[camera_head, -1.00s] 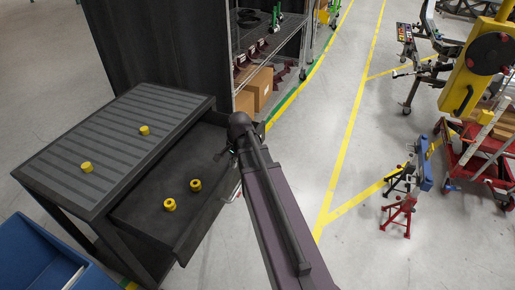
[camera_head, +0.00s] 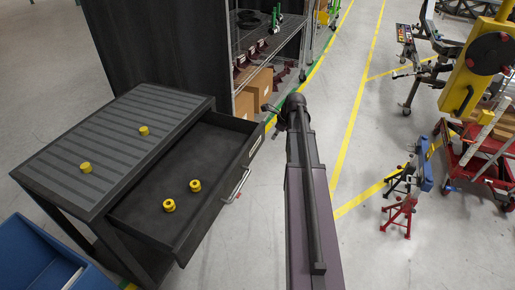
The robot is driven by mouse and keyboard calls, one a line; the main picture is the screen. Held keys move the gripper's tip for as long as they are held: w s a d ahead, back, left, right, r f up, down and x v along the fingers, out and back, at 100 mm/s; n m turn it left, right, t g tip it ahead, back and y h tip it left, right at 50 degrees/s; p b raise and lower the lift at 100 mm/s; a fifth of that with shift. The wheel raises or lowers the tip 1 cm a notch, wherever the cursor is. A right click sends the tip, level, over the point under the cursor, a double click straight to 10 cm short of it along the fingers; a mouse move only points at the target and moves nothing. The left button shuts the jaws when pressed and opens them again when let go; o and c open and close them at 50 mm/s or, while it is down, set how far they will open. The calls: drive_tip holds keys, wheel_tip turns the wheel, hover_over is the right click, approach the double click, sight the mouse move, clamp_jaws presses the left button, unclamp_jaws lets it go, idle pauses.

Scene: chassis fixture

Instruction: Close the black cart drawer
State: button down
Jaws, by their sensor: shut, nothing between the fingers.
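The black cart (camera_head: 60,165) stands at the left with its ribbed top. Its drawer (camera_head: 150,205) is pulled out toward the right. The drawer's front panel (camera_head: 215,200) carries a silver handle (camera_head: 238,186). Two yellow knob-like parts (camera_head: 195,185) (camera_head: 169,205) sit in the drawer, and two more yellow parts (camera_head: 87,168) (camera_head: 144,131) sit on the cart top. My gripper (camera_head: 268,108) is small and dark at the far end of my arm, shut and empty. It is just right of the drawer's far front corner, apart from the handle. My arm partly hides it.
A wire shelf with cardboard boxes (camera_head: 261,86) stands behind the gripper, beside a tall dark cabinet (camera_head: 150,45). A blue bin (camera_head: 35,260) is at the lower left. Red stands (camera_head: 400,212) and a red cart (camera_head: 485,165) are at the right.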

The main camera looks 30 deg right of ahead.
drive_tip(key=shift+f, duration=0.1)
idle(0.3)
drive_tip(key=b, duration=0.9)
hover_over(254, 153)
drive_tip(key=s, duration=0.2)
drive_tip(key=shift+d+f, duration=0.15)
drive_tip(key=shift+f, duration=2.15)
drive_tip(key=shift+d+f, duration=0.15)
drive_tip(key=shift+f, duration=2.1)
drive_tip(key=shift+w, duration=0.15)
